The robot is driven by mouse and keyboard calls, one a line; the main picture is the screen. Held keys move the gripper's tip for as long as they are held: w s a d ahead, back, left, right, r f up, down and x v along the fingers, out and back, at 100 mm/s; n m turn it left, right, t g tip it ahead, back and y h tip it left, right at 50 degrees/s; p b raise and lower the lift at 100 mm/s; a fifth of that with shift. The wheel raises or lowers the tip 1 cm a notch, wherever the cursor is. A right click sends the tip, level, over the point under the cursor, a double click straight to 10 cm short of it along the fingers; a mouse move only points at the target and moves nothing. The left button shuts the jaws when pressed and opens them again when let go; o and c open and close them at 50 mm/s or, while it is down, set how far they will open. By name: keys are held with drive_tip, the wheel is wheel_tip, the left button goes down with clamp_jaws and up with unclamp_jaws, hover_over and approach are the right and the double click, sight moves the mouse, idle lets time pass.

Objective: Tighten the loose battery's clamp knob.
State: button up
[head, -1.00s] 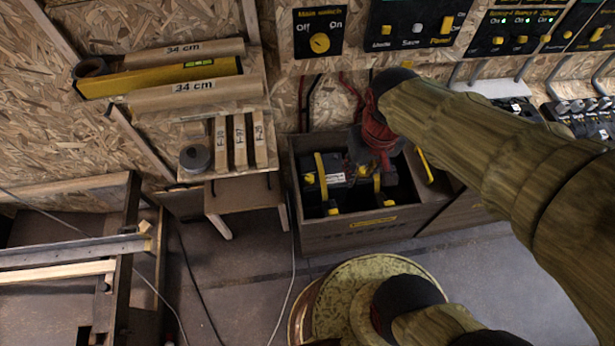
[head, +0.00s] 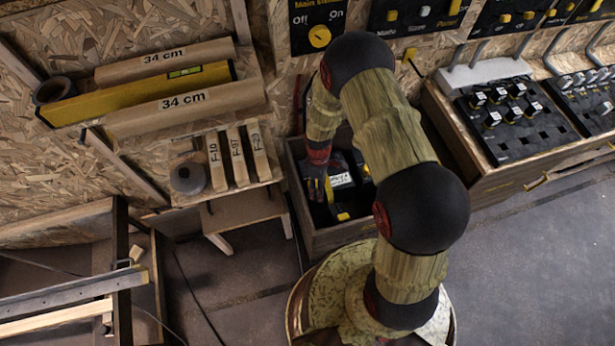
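A wooden box (head: 340,236) stands on the floor against the chipboard wall and holds black batteries. One battery (head: 341,182) with a white label shows inside it, with a yellow piece (head: 343,216) in front of it. Another dark battery, partly seen, is to its right behind my arm. My gripper (head: 318,194) points down into the left part of the box, at the left side of the labelled battery. Its fingers are small and dark here, so I cannot tell whether they are open or touch anything. I cannot make out which clamp knob is loose.
A small shelf (head: 192,197) with labelled wood pieces and a grey roll (head: 188,178) stands left of the box. A bench with black switch blocks (head: 515,118) is at the right. Main switch panel (head: 318,30) is above. Floor at the right is clear.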

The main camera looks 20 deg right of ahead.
drive_tip(key=w+n, duration=0.1)
drive_tip(key=w, duration=0.2)
drive_tip(key=w+n+t, duration=0.1)
drive_tip(key=w, duration=0.1)
drive_tip(key=shift+w+a+r+n+t, duration=0.1)
drive_tip(key=shift+w+a+n+t, duration=0.1)
drive_tip(key=shift+w+n+t, duration=0.15)
drive_tip(key=shift+w+n, duration=0.6)
drive_tip(key=shift+n, duration=0.35)
wheel_tip(320, 180, down, 8)
drive_tip(key=b, duration=0.3)
drive_tip(key=shift+r, duration=0.1)
drive_tip(key=shift+c, duration=0.3)
drive_tip(key=c, duration=1.1)
